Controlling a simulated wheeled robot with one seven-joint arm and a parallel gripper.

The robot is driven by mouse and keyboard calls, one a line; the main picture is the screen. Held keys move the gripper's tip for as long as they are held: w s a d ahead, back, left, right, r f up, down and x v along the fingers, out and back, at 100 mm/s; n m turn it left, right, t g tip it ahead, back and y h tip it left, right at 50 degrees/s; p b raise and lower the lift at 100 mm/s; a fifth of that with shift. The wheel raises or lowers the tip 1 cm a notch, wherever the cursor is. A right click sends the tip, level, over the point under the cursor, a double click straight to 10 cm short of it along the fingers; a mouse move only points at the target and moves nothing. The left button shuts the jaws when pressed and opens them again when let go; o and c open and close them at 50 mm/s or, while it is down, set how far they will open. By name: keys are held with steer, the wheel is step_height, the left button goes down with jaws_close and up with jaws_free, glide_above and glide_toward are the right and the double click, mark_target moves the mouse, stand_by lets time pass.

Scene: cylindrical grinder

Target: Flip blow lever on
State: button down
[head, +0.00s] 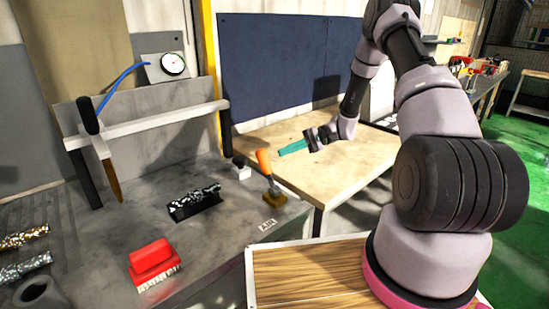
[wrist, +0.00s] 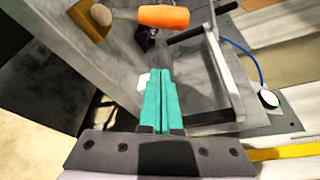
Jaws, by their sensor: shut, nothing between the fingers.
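The blow lever has an orange handle (head: 264,161) on a brass-coloured base (head: 274,193), at the right edge of the grey machine top, behind a small "AIR" label (head: 268,224). Its handle tilts up and to the left in the head view. In the wrist view the orange handle (wrist: 165,16) lies across the top, with the base (wrist: 90,20) at upper left. My gripper (head: 281,152) is shut and empty, its teal fingers pointing left above the wooden table, apart from the lever. The shut fingertips also show in the wrist view (wrist: 160,73), below the handle.
A small white block with a black knob (head: 241,170) stands just behind the lever. A red brush (head: 151,262) and a black tray of chips (head: 195,203) lie on the machine top (head: 215,245). A blue hose (head: 122,76) and gauge (head: 173,64) are behind.

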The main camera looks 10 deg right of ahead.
mark_target(267, 171)
steer(key=shift+w+d+f, duration=0.1)
steer(key=shift+d+f, duration=0.05)
steer(key=shift+f, duration=0.05)
steer(key=x, duration=0.9)
steer(key=shift+a, duration=0.3)
steer(key=shift+s+r, duration=0.1)
steer(key=shift+s, duration=0.35)
steer(key=shift+s+d+r, duration=0.4)
steer(key=shift+s+r, duration=0.05)
steer(key=shift+s, duration=0.15)
steer(key=shift+s+d+r, duration=0.35)
steer(key=shift+s+r, duration=0.05)
steer(key=shift+s, duration=0.2)
